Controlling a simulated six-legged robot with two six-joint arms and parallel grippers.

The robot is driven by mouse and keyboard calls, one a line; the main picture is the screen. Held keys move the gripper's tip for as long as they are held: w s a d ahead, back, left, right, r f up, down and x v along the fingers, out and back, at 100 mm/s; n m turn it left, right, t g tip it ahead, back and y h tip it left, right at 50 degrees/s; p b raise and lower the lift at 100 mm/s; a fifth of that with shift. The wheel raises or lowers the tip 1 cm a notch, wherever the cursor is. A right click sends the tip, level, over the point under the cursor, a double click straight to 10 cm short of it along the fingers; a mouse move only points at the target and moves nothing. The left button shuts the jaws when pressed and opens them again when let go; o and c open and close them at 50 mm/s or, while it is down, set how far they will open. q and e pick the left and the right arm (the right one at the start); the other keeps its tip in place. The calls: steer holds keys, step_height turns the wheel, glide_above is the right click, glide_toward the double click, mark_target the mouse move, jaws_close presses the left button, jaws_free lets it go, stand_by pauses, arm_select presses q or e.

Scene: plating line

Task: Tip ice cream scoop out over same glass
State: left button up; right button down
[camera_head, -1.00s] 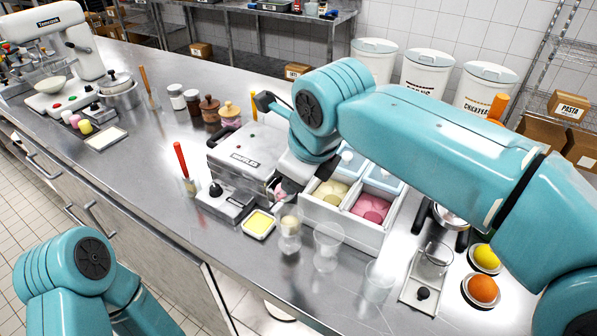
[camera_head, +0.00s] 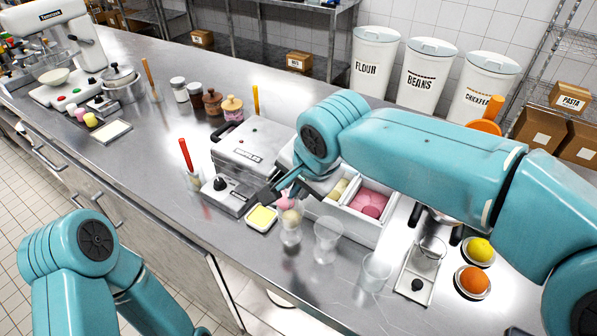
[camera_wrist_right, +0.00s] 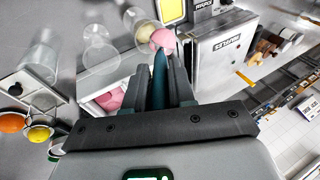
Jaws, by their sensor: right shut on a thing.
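My right gripper (camera_head: 278,186) points down and left above the counter, near the front of the waffle maker. In the right wrist view its fingers (camera_wrist_right: 160,85) are shut around the teal handle of the ice cream scoop (camera_wrist_right: 159,75). A pink ball of ice cream (camera_wrist_right: 162,39) shows at the handle's far end; it also shows in the head view (camera_head: 286,201). Just below it stands a clear glass (camera_head: 290,232) with a pale beige ball in its top. In these views I cannot tell whether the pink ball touches the glass. My left gripper is out of view.
Two empty clear glasses (camera_head: 327,240) (camera_head: 376,272) stand to the right. The white ice cream tub box (camera_head: 347,226) is behind them. The waffle maker (camera_head: 245,150) and a yellow-filled tray (camera_head: 262,218) are close on the left.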

steer(key=shift+r+n+p, duration=0.25)
steer(key=shift+n+p, duration=0.1)
steer(key=shift+n, duration=0.55)
steer(key=shift+d+f+n, duration=0.1)
steer(key=shift+n, duration=0.7)
steer(key=n+p, duration=0.1)
steer(key=n, duration=0.4)
steer(key=n+p, duration=0.1)
steer(key=n, duration=0.4)
steer(key=shift+d+n+p, duration=0.1)
steer(key=shift+n+p, duration=0.25)
steer(key=shift+n, duration=0.05)
arm_select(q)
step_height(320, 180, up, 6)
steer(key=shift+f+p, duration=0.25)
steer(key=shift+p, duration=0.4)
arm_select(e)
steer(key=n, duration=0.4)
steer(key=shift+f+n, duration=0.15)
steer(key=shift+n, duration=0.25)
